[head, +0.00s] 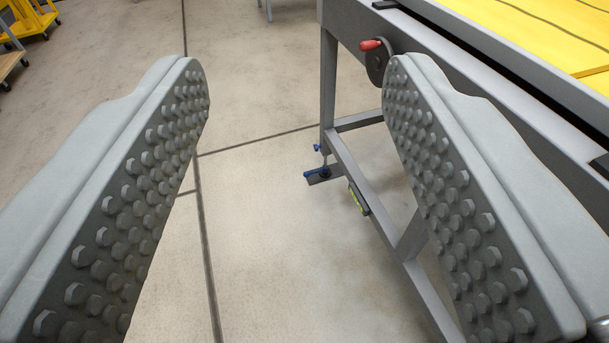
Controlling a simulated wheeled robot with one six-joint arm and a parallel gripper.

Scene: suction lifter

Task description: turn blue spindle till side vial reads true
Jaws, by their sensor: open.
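My gripper (297,85) is open and empty, with its two studded grey fingers wide apart above the floor. Between them, lower and farther off, the blue spindle (317,172) stands at the foot of the grey frame's far leg. It has small blue parts above and at the base, on a dark foot plate. The side vial (358,198) is a yellow-green level on the lower rail of the frame, right of the spindle. Its bubble is too small to read. My gripper touches neither of them.
The grey frame (328,90) carries a yellow slatted top (540,30) at right. A crank with a red handle (371,44) sticks out from its side, near my right finger's tip. Yellow carts (35,18) stand at far left. The floor between is clear.

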